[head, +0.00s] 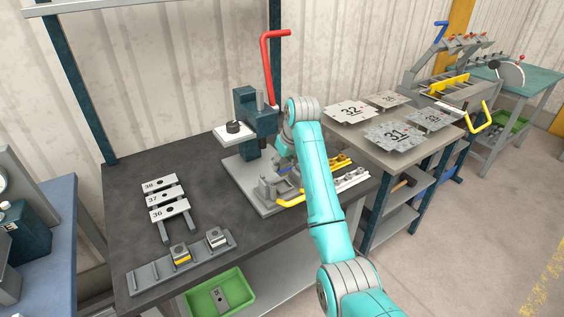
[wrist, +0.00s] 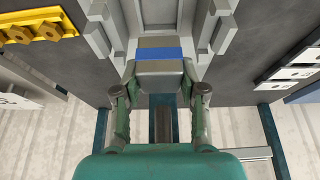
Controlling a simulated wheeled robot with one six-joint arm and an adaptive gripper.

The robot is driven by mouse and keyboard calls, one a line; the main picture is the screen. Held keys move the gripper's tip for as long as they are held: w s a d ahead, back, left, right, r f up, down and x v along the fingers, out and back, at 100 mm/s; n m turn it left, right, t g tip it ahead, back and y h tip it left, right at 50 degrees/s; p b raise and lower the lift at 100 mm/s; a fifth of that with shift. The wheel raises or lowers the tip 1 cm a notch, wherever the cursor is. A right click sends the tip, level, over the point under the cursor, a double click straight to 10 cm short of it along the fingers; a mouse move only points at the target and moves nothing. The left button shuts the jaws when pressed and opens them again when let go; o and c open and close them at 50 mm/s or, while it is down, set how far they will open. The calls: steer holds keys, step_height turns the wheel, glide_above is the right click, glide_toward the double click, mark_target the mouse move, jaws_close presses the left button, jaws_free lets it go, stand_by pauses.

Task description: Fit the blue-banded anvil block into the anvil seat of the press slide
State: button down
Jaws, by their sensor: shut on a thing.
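The blue-banded anvil block (wrist: 159,68) is held between the two fingers of my gripper (wrist: 158,78) in the wrist view, with its blue band facing up the picture. Grey walls of the press slide (wrist: 97,38) stand to either side of the block. Whether the block rests in the anvil seat or hangs above it cannot be told. In the head view, the grey slide (head: 272,190) is at the front of the press, and my arm and gripper hide most of the block and the seat.
The press (head: 246,118) has a red lever (head: 266,70) and a yellow handle (head: 289,200). A rack (head: 150,278) holds a yellow-banded block (head: 181,254) and a pale-banded block (head: 216,238). Numbered plates (head: 167,199) lie left. A green bin (head: 240,290) sits below.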

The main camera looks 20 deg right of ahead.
mark_target(285, 174)
steer(key=shift+f, duration=3.05)
steer(key=shift+f, duration=0.25)
steer(key=c, duration=0.6)
jaws_free()
steer(key=v, duration=1.2)
